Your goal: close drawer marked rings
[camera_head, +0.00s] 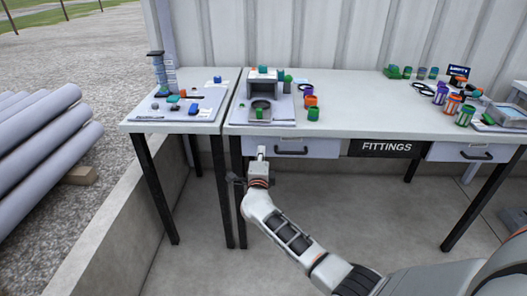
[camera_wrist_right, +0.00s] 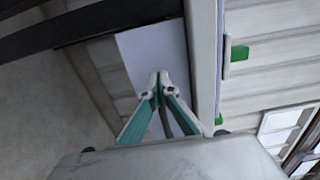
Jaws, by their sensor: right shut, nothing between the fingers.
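Two pale drawers sit under the long table's top: a left drawer (camera_head: 325,148) with a dark bar handle (camera_head: 291,152), and a right drawer (camera_head: 445,151) with a similar handle (camera_head: 475,156). No "rings" marking is readable on either. My right gripper (camera_head: 261,150) is shut and empty at the left end of the left drawer's front, left of the handle. In the right wrist view its closed fingertips (camera_wrist_right: 160,76) are in front of a pale panel (camera_wrist_right: 150,48); I cannot tell whether they touch. Whether the left drawer is fully in is unclear. My left gripper is out of view.
A dark FITTINGS sign (camera_head: 386,148) hangs between the drawers. The long table (camera_head: 350,117) carries a grey fixture (camera_head: 262,85) and several coloured parts. A smaller table (camera_head: 180,127) stands close on the left. Grey pipes (camera_head: 45,130) lie further left. Floor in front is clear.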

